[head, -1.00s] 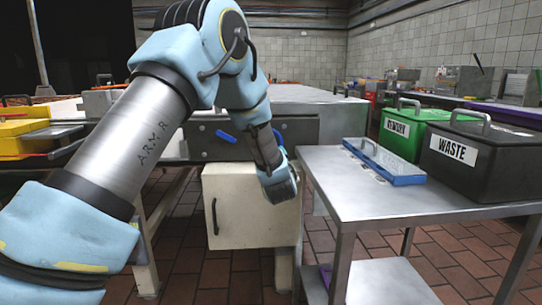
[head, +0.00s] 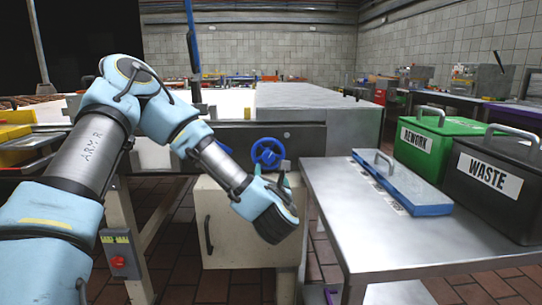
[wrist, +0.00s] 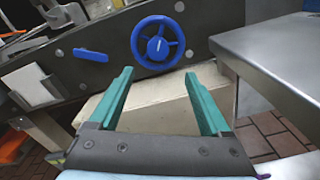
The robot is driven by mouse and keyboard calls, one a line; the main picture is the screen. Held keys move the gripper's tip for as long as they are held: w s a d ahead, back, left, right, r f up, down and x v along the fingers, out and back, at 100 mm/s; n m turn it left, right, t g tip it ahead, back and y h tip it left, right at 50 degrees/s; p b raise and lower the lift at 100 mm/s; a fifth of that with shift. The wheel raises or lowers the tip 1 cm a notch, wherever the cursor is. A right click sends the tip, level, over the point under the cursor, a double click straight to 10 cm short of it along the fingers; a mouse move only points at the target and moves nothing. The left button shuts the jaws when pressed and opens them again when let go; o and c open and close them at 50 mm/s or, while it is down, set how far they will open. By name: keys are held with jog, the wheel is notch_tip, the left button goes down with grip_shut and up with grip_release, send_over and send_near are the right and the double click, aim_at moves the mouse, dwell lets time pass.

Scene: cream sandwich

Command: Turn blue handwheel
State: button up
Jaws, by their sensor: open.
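The blue handwheel (head: 267,153) has spokes and a round hub and sits on the dark front panel of the long machine. It also shows in the wrist view (wrist: 157,44), top centre, with a white mark on its hub. My gripper (head: 283,181) is in front of and below the wheel in the head view. In the wrist view its two green fingers (wrist: 160,75) are wide apart, with nothing between them. The wheel lies beyond the fingertips, apart from them.
A blue lever (wrist: 91,54) is on the panel left of the wheel. A cream cabinet (head: 222,225) stands below. A steel table (head: 345,220) at right bears a blue-edged tray (head: 402,184), a green REWORK bin (head: 430,142) and a black WASTE bin (head: 490,185). A red switch (head: 118,262) is at lower left.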

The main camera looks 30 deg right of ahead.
aim_at(268, 158)
jog(key=shift+n, duration=0.4)
jog(key=x, duration=1.1)
jog(key=shift+r+p, duration=0.2)
jog(key=shift+p, duration=0.2)
jog(key=shift+a, duration=0.1)
grip_shut()
